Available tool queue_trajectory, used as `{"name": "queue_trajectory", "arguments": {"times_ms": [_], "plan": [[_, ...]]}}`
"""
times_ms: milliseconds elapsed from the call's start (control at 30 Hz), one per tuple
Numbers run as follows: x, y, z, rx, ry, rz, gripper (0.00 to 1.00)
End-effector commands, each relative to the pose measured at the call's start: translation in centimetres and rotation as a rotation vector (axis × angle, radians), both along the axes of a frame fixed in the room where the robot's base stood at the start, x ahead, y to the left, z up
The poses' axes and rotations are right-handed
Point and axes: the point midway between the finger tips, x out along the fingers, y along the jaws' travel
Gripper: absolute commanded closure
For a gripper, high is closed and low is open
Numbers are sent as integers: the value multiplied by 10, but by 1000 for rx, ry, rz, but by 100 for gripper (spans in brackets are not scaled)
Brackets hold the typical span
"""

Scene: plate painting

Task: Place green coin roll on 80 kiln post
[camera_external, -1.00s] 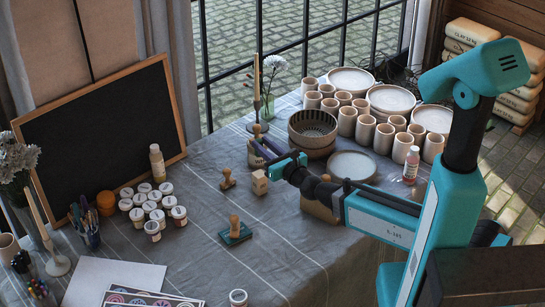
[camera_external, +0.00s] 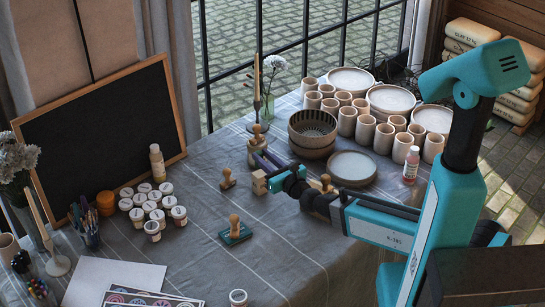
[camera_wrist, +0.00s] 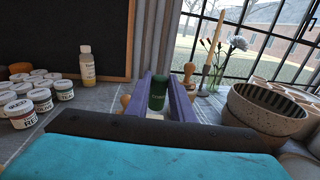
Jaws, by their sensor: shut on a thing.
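The green coin roll (camera_wrist: 158,93) stands upright between the purple fingers of my gripper (camera_wrist: 160,82) in the wrist view, and the gripper is shut on it. In the external view my gripper (camera_external: 266,162) is low over the table, and I cannot make out the roll there. A pale block (camera_external: 260,183) stands just below and in front of the fingers; it may be a kiln post, but I cannot read a number on it. In the wrist view a pale surface (camera_wrist: 155,116) shows under the roll; I cannot tell whether they touch.
Wooden-handled stamps stand near the gripper, one behind it (camera_external: 257,133) and one to the left (camera_external: 227,179). Stacked bowls (camera_external: 312,132) and a plate (camera_external: 351,167) are close on the right. Paint jars (camera_external: 153,208) stand left. The cloth between jars and stamps is mostly clear.

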Motion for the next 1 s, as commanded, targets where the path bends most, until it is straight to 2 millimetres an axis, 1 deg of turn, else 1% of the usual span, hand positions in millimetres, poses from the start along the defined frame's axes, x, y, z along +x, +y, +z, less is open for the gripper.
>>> {"name": "queue_trajectory", "arguments": {"times_ms": [200,300,900,933,1000], "plan": [[1,0,-21,-1,0,-1,100],[0,0,-26,0,-1,-1,100],[0,0,-31,1,-1,-1,100],[0,0,-31,0,0,0,77],[0,0,-31,0,0,0,65]]}}
